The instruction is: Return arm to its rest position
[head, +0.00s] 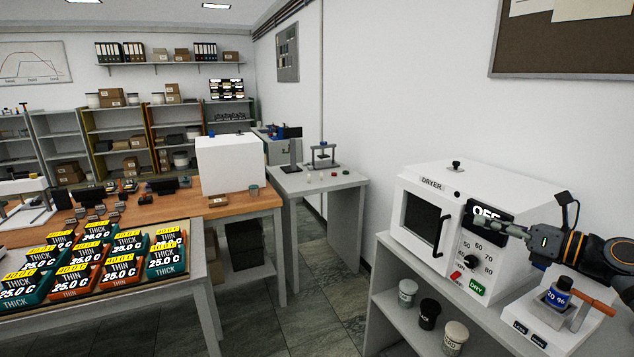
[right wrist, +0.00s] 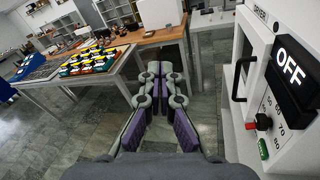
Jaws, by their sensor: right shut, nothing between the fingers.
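My right gripper (head: 482,225) comes in from the right in the head view, in front of the dryer's upper front. Its fingers point left, and it hides part of the panel. In the right wrist view my right gripper (right wrist: 160,70) is shut and empty, over open floor. The white dryer (head: 413,183) stands on a grey shelf unit, its door shut and its display (head: 488,213) reading OFF. The dryer door (right wrist: 243,70) and display (right wrist: 290,73) also show at the right of the wrist view. My left gripper is not in view.
Several cups sit on the lower shelf (head: 400,325). A table (head: 130,305) with labelled trays is at left. Floor (head: 315,290) between is clear.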

